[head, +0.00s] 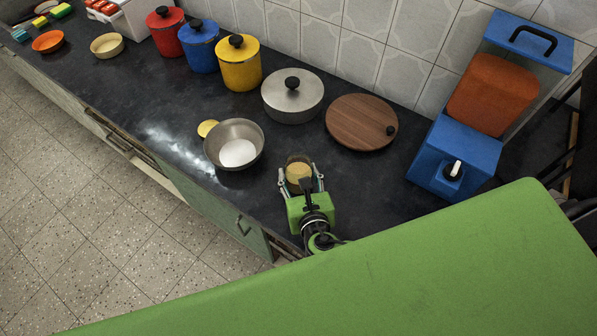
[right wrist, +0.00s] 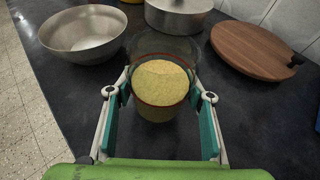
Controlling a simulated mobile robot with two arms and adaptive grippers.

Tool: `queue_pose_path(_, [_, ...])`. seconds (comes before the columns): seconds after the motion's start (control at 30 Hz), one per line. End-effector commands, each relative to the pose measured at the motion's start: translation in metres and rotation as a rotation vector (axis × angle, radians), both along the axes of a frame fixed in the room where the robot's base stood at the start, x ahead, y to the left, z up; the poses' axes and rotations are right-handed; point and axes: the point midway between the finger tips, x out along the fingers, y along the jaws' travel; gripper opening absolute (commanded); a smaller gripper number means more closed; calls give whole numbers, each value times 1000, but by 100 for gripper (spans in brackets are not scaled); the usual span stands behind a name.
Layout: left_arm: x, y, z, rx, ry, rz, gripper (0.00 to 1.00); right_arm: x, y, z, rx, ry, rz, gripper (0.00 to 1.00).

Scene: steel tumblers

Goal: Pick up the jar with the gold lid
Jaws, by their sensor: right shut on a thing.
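A clear glass jar (head: 299,173) partly filled with something yellow stands upright on the dark counter near its front edge. It also shows in the right wrist view (right wrist: 161,85), where I see no lid on its glass top. My right gripper (head: 301,178) is shut on this jar, one finger on each side. A flat gold disc (head: 207,128), which looks like a lid, is at the left of the steel bowl; I cannot tell whether it sits on anything. My left gripper is not in view.
A steel bowl (head: 234,145) stands left of the jar. A lidded steel pot (head: 292,96) and a round wooden board (head: 360,122) with a dark knob are behind. Red, blue and yellow canisters (head: 239,64) line the wall. A blue dispenser (head: 452,158) stands right.

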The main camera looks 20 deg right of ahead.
Motion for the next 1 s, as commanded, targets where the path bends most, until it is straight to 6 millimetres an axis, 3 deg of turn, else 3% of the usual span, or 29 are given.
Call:
queue_pose_path(0.03, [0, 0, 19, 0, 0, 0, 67, -7, 5, 18, 2, 0, 1, 15])
queue_pose_path(0.1, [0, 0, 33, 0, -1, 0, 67, -15, 10, 30, 2, 0, 2, 15])
queue_pose_path(0.37, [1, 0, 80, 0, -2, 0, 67, -44, 26, 70, 3, 0, 1, 15])
queue_pose_path(0.5, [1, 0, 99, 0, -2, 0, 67, -75, 45, 82, 3, 4, 2, 15])
queue_pose_path(0.7, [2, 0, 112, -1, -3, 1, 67, -105, 62, 94, 3, 0, 1, 15])
queue_pose_path(1.0, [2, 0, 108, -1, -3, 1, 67, -120, 70, 100, 2, -4, 1, 15])
